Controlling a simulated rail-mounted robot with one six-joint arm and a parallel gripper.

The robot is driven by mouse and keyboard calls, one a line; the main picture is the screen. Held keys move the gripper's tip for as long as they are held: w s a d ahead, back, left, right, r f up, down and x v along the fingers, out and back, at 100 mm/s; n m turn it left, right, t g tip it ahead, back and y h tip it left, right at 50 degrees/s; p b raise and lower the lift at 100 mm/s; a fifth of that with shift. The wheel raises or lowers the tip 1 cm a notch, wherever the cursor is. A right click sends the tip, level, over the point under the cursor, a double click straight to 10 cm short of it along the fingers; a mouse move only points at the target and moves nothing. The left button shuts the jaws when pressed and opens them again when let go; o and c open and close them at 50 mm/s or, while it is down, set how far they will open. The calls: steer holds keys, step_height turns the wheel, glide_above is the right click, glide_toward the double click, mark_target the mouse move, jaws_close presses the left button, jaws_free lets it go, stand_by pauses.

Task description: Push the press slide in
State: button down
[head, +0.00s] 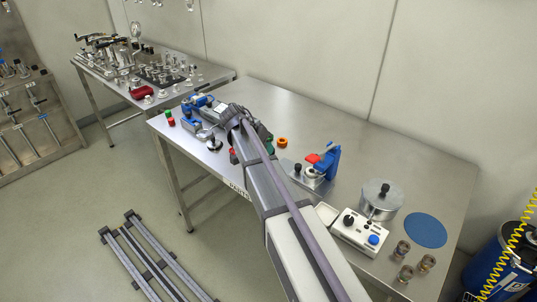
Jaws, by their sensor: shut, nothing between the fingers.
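The press is the small blue frame (328,163) with a red part, standing on the steel table right of my arm. A flat metal piece with a dark knob (297,168) sticks out from its left side and looks like the slide. A small round light part sits under the red part. My gripper (222,112) is at the far end of my arm, over the left part of the table, well apart from the press. It is shut and empty. Its fingertips are small and mostly hidden by my wrist.
A blue device (193,103) and red and green buttons (169,118) are near my gripper. An orange ring (282,142) lies between my arm and the press. A lidded pot (381,199), a white control box (359,235) and a blue disc (425,230) are at right.

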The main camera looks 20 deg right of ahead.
mark_target(300, 170)
steer(key=b+x, duration=0.2)
steer(key=x, duration=0.1)
steer(key=b+x, duration=0.2)
steer(key=x, duration=0.1)
steer(key=shift+f, duration=0.5)
steer(key=s+d, duration=0.2)
steer(key=shift+s+d+r, duration=0.2)
steer(key=shift+s+d, duration=0.1)
steer(key=shift+s, duration=0.05)
steer(key=shift+s+d, duration=0.2)
steer(key=shift+d, duration=0.05)
steer(key=s, duration=0.1)
steer(key=s+d, duration=0.1)
steer(key=s, duration=0.1)
steer(key=shift+s+d, duration=0.2)
steer(key=shift+d, duration=0.15)
